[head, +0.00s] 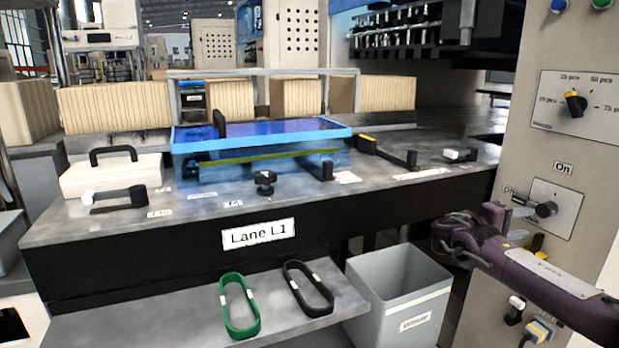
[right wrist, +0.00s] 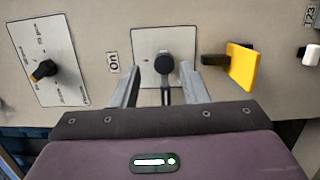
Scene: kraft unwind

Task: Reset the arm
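My right gripper (head: 520,214) reaches in from the right in front of the grey control panel (head: 565,155). In the right wrist view its two fingers (right wrist: 160,70) are spread apart. A black rotary switch (right wrist: 164,64) on a metal plate labelled "On" appears between the fingertips. The fingers do not visibly touch it, and I cannot tell the depth gap. In the head view the switch (head: 545,209) lies just beyond the fingers. My left gripper is not in view.
A dial (head: 575,103) sits higher on the panel; a yellow-tagged handle (right wrist: 241,67) is beside the switch. A grey bin (head: 402,300) stands below. The Lane L1 bench (head: 100,225) holds a blue-lidded tray (head: 262,135). Green (head: 239,305) and black (head: 308,288) loops lie on the lower shelf.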

